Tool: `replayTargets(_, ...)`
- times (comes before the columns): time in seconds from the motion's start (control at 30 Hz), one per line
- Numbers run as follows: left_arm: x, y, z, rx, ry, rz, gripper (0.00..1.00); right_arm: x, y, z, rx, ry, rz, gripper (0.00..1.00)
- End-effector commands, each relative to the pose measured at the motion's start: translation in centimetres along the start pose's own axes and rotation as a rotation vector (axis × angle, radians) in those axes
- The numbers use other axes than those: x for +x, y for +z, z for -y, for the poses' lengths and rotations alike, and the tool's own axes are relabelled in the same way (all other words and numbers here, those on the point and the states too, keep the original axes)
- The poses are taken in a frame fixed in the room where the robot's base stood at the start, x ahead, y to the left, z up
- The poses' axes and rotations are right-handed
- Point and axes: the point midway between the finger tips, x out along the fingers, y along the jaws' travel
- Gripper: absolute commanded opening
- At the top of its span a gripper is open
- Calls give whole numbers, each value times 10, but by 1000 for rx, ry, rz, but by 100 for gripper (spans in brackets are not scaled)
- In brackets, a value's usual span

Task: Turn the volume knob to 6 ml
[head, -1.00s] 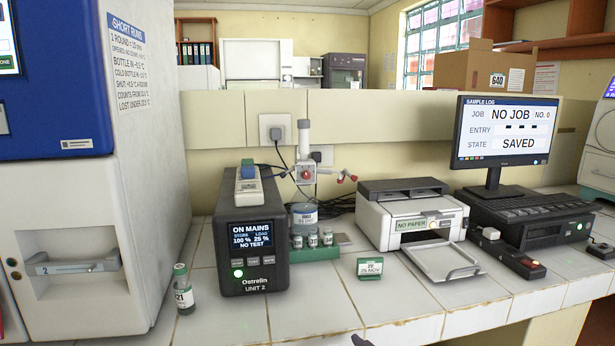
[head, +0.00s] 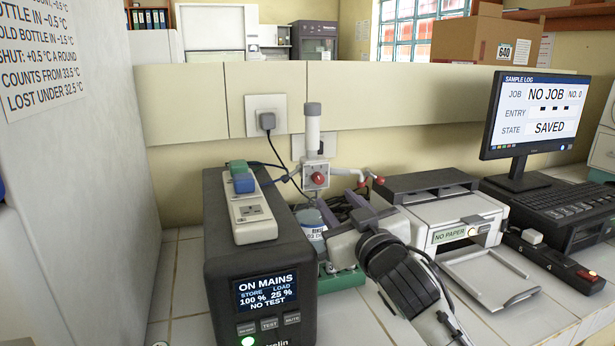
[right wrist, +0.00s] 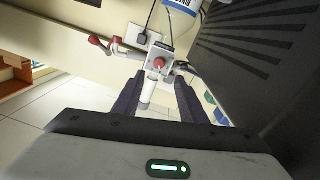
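The bottle-top dispenser (head: 314,150) stands upright behind the power unit, with a white cylinder on top and a side spout with red ends. A round red knob (head: 318,178) is on the front of its white block; its volume marking is too small to read. The knob also shows in the right wrist view (right wrist: 159,63). The bottle (head: 312,228) below is partly hidden. My right gripper (head: 338,200) is open, its dark fingers pointing at the dispenser just below and in front of the knob. In the right wrist view its fingers (right wrist: 158,82) flank the dispenser's cylinder, apparently without touching the knob. My left gripper is out of view.
The black power unit (head: 262,285) with a socket strip (head: 248,212) on top stands close left of my right gripper. The printer (head: 450,222) stands to its right. A green rack (head: 345,280) is mostly hidden beneath my gripper. Cables run behind the dispenser.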

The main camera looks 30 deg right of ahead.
Motion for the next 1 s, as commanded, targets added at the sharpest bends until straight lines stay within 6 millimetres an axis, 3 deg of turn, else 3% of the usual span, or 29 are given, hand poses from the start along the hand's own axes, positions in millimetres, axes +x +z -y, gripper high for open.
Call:
replayTargets(0.23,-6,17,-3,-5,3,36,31,35,-2,-1,1,3,-1,38)
replayTargets(0.53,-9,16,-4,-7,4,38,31,86,-2,-1,1,2,0,38)
replayTargets(0.7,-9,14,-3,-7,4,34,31,99,-1,0,0,1,0,38)
replayTargets(1.0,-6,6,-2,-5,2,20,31,101,0,0,0,0,0,38)
